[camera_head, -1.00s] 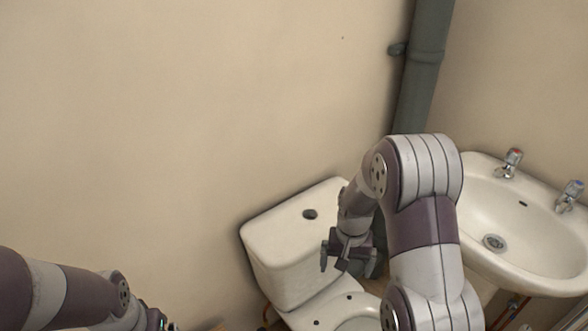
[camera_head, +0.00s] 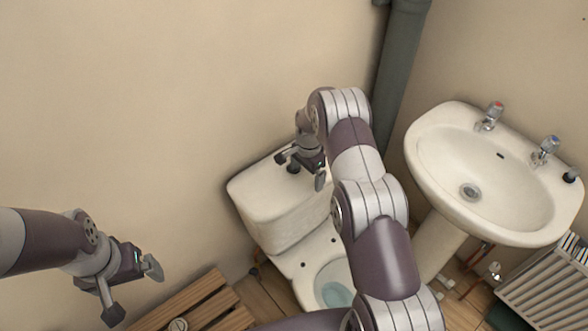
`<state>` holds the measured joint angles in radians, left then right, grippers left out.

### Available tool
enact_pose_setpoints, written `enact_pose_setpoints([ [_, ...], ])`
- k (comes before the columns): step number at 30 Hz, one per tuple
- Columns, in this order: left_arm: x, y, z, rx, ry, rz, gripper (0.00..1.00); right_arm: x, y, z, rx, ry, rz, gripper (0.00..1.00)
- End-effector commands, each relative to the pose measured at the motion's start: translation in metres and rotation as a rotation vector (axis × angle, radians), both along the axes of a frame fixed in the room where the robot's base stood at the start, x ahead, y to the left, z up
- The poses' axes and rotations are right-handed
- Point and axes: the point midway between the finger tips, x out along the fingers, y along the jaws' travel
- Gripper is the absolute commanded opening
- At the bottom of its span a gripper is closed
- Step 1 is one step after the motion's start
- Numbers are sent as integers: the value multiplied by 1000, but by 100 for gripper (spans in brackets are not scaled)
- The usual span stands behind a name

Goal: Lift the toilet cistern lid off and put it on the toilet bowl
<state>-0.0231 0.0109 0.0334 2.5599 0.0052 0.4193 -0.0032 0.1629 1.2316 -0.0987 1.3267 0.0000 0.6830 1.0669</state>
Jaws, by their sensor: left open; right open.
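The white cistern lid (camera_head: 262,195) sits on the toilet cistern (camera_head: 287,233) against the wall. A dark round button (camera_head: 293,168) shows on top of the lid, partly behind my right gripper. The toilet bowl (camera_head: 312,268) stands in front of the cistern, its opening with water partly hidden by my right arm. My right gripper (camera_head: 300,171) is open above the right part of the lid; I cannot tell whether it touches it. My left gripper (camera_head: 133,288) is open and empty, well to the left of the toilet.
A white washbasin (camera_head: 430,150) on a pedestal with two taps stands at the right. A grey pipe (camera_head: 397,60) runs down the wall corner. A wooden slatted surface (camera_head: 205,298) lies at the lower left. A radiator (camera_head: 550,285) is at the lower right.

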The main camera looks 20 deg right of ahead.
Motion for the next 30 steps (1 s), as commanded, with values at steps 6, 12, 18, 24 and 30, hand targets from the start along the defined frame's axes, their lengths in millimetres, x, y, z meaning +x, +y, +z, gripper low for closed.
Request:
enact_pose_setpoints([
  [6,0,0,5,0,0,0,97,0,0,-23,0,-2,1,100],
  [12,0,0,5,0,0,0,97,0,0,-23,0,-2,1,90],
  [18,0,0,5,0,0,0,97,0,0,-23,0,-1,1,25],
  [24,0,0,5,0,0,0,97,3,-1,-19,-2,-10,1,0],
  [30,0,0,4,0,0,0,97,3,-1,-17,-2,-10,1,0],
])
